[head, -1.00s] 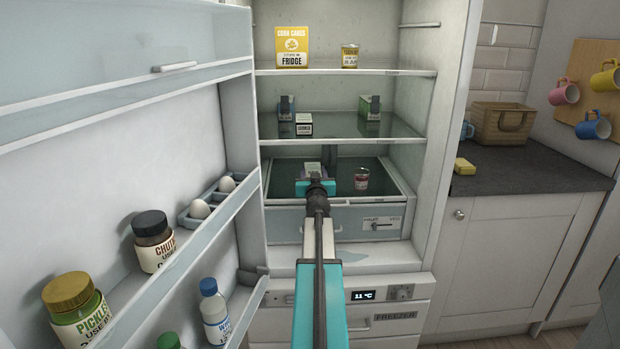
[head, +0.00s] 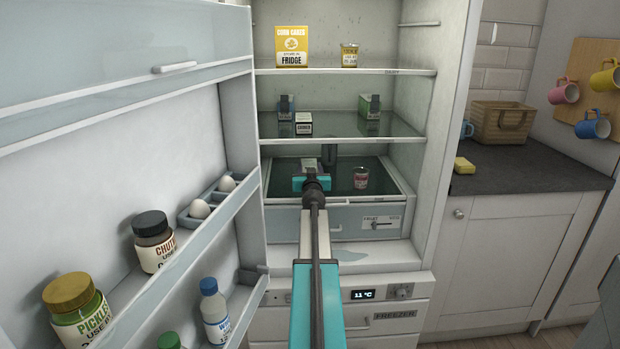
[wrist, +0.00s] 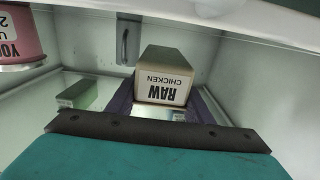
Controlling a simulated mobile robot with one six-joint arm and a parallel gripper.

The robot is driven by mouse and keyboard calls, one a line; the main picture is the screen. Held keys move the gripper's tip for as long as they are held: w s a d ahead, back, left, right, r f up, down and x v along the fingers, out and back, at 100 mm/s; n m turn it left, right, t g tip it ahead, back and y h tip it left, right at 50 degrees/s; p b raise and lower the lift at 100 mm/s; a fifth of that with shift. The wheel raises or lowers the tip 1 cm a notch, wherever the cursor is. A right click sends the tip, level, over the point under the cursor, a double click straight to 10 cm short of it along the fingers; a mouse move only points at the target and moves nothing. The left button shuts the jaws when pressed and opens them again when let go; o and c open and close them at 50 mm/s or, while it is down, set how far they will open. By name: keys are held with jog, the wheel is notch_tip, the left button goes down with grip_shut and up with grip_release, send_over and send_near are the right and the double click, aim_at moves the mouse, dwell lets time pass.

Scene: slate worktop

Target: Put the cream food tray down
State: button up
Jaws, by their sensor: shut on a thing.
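The cream food tray (wrist: 165,73), a block-like pack marked RAW CHICKEN, sits between the dark fingers of my gripper (wrist: 165,108) in the wrist view. My gripper is shut on it. In the head view my gripper (head: 312,184) is inside the fridge at its lowest glass shelf (head: 340,188), and it hides most of the tray. I cannot tell whether the tray's underside touches the shelf.
A pink-red pot (head: 361,178) stands close to the right of my gripper; it also shows in the wrist view (wrist: 20,38). The middle shelf (head: 340,126) above holds small cartons. The open fridge door (head: 120,150) stands on the left.

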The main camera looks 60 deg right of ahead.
jog(key=shift+f+b, duration=1.15)
jog(key=shift+f, duration=0.5)
jog(key=shift+f, duration=0.2)
jog(key=o, duration=1.3)
jog(key=shift+r, duration=0.25)
jog(key=shift+b+v, duration=0.35)
jog(key=shift+v, duration=5.75)
jog(key=shift+d, duration=0.1)
